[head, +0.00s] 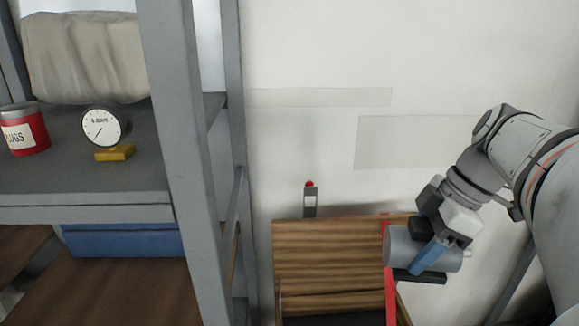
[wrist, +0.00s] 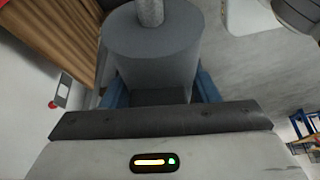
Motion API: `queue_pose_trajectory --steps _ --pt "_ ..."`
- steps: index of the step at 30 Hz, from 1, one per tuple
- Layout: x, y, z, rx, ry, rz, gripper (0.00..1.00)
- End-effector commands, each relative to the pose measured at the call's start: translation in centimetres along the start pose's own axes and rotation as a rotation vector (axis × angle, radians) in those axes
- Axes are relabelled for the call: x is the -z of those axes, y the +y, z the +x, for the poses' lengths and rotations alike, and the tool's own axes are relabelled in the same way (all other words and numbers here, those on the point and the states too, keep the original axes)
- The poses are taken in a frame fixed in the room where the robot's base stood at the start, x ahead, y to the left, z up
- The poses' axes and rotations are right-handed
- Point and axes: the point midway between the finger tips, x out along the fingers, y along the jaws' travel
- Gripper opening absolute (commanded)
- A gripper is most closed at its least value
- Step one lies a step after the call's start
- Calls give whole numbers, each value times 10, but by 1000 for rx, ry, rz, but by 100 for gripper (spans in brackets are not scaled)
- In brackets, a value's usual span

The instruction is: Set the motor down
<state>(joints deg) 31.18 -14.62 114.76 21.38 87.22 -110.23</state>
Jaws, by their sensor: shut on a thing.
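The motor is a grey cylinder (head: 403,246) with a lighter shaft end, and it lies roughly level in my gripper (head: 430,258). My gripper is shut on it, with a blue finger across its side. In the wrist view the motor (wrist: 152,48) fills the top middle, its shaft pointing up the picture, between the blue fingers (wrist: 160,92). In the head view the motor is in front of the right part of a brown wooden box or crate (head: 330,252). I cannot tell whether it touches anything below.
A grey shelf rack (head: 185,150) stands at the left. It holds a red can (head: 27,135), a dial gauge (head: 101,127) on a yellow base, and a sack (head: 85,58). A blue box (head: 120,241) is below. A red upright strip (head: 390,290) is beside the motor.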

Motion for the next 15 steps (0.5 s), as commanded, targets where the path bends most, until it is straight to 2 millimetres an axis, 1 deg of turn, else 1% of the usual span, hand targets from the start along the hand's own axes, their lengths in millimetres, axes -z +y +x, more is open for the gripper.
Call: queue_pose_trajectory --steps 1,8,9,14,15 --pt "-8 10 28 8 2 -11 0" --pt "-27 52 112 25 2 -53 0" --pt "-30 58 127 29 3 -59 0" --pt "-40 82 188 39 2 -86 0" --pt "-43 88 204 41 2 -91 0"
